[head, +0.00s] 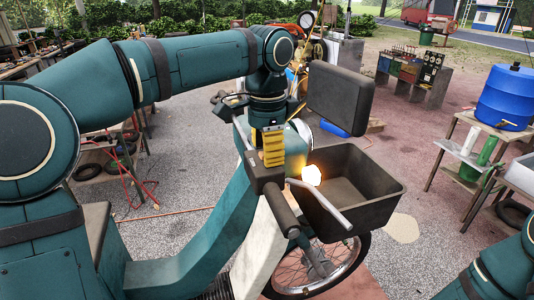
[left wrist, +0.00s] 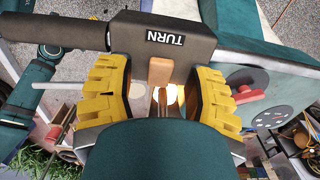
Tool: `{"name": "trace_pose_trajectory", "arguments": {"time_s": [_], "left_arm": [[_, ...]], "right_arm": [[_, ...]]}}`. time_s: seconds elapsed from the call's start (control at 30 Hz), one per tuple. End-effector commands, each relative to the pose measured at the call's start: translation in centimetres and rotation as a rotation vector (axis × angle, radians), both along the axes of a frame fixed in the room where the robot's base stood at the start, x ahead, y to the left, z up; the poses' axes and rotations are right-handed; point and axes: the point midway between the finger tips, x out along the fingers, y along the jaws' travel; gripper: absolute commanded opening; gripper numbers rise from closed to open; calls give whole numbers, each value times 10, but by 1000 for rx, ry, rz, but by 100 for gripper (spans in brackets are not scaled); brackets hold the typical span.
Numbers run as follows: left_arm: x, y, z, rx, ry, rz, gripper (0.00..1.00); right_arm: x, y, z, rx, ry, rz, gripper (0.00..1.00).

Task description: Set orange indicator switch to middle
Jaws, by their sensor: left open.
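The orange indicator switch (left wrist: 160,71) is a small tan-orange lever on a dark housing (left wrist: 170,42) marked TURN, which reads upside down in the left wrist view. The housing also shows in the head view, on the scooter's handlebar beside the black grip (head: 283,213). My left gripper (left wrist: 160,78) is open, with one yellow finger on each side of the switch and a gap to it on both sides. In the head view the left gripper (head: 272,148) points down at the housing and hides the switch. Which position the switch is in, I cannot tell. My right gripper is not in view.
A dark basket (head: 388,198) is at the scooter's front, near a glowing lamp (head: 311,175). A dark box-shaped panel (head: 340,98) stands behind it. A red lever (left wrist: 250,95) lies right of the fingers in the left wrist view. A blue barrel (head: 506,98) stands far right.

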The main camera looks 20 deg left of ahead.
Motion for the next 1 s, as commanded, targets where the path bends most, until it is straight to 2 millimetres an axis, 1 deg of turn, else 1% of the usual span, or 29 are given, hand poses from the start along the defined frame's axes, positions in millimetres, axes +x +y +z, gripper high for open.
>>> {"name": "trace_pose_trajectory", "arguments": {"time_s": [0.1, 0.37, 0.4, 0.47, 0.5, 0.53, 0.77, 0.87, 1.0], "left_arm": [[0, 0, -4, 0, 0, 1, 53], [0, 0, -4, 1, -1, 0, 52], [0, 0, -4, 1, -1, 0, 38], [0, 0, -4, 1, -1, 0, 17], [0, 0, -4, 1, -1, 0, 3], [0, 0, -4, 1, -1, 0, 0], [0, 0, -4, -2, -1, 0, 0], [-1, 1, -6, -33, -24, 2, 0], [-2, 3, -8, -115, -79, 2, 0]], "right_arm": [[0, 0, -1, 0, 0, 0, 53], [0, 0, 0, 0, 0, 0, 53], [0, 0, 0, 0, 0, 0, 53], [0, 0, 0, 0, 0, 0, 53], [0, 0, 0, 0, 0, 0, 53], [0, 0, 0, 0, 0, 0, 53], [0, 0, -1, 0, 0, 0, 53], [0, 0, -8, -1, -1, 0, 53], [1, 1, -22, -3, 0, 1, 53]]}}
